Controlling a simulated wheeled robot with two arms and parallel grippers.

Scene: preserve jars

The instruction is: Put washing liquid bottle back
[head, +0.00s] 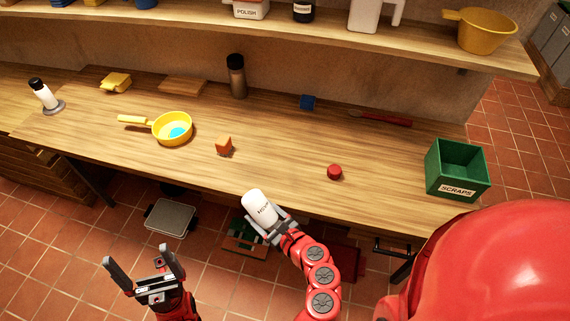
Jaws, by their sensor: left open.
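A white bottle (258,205) with dark lettering, too small to read surely, is at the table's front edge in the head view. My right gripper (270,222) is shut on it, with fingers around its lower part. The bottle is tilted, its top pointing up and left. My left gripper (139,257) is open and empty at the lower left, in front of the table. The upper shelf (400,48) runs along the back and bears a white container labelled POLISH (247,9), a dark bottle (303,10) and a white jug (368,14).
The wooden table (290,140) holds a yellow pan (172,129), an orange block (223,146), a red round lid-like piece (334,172), a brown bottle (236,76) and a green SCRAPS bin (457,168). A yellow pot (487,32) stands at the shelf's right end.

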